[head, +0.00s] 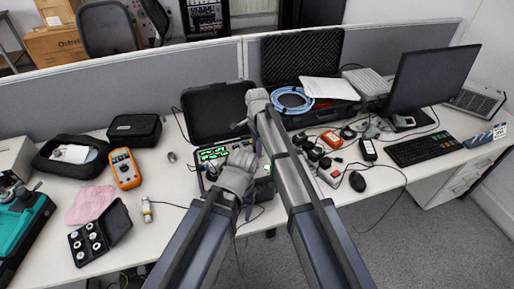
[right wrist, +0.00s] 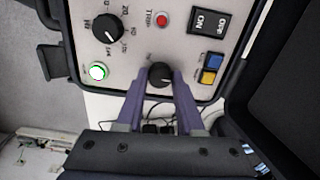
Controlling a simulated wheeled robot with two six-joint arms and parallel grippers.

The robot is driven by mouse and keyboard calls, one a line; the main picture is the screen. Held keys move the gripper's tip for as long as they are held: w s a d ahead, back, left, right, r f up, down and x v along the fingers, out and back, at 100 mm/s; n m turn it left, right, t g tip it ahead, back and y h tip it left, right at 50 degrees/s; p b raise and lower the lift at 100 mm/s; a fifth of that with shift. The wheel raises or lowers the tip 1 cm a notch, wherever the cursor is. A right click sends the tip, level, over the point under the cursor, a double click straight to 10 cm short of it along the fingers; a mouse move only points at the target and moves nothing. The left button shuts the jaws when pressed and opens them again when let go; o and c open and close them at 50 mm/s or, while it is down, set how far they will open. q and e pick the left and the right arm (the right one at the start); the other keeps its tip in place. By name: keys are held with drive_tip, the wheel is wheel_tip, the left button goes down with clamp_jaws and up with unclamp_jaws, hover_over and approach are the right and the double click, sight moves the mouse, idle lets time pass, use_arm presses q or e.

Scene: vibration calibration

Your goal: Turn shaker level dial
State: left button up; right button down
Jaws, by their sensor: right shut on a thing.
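The shaker unit is built into an open black case on the desk; its raised lid (head: 214,108) and lit green display (head: 213,154) show in the head view. In the right wrist view its pale panel (right wrist: 150,48) is close, with a small black dial (right wrist: 160,71) near the lower edge. My right gripper (right wrist: 159,77) is shut on this dial, one purple finger on each side. My left arm (head: 236,178) reaches over the case front in the head view and hides part of the panel; its finger opening is unclear.
The panel also carries a larger black knob (right wrist: 107,29), a lit green button (right wrist: 98,71), a red TRIP button (right wrist: 161,19) and an ON/OFF switch (right wrist: 208,21). An orange multimeter (head: 125,168) lies left of the case. A blue cable coil (head: 292,100) lies to its right.

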drive_tip(key=shift+n, duration=0.4)
drive_tip(key=n, duration=0.5)
drive_tip(key=shift+n, duration=0.4)
drive_tip(key=n, duration=1.3)
drive_tip(key=shift+n, duration=0.3)
drive_tip(key=n, duration=0.6)
drive_tip(key=shift+n, duration=0.3)
drive_tip(key=c, duration=0.5)
unclamp_jaws()
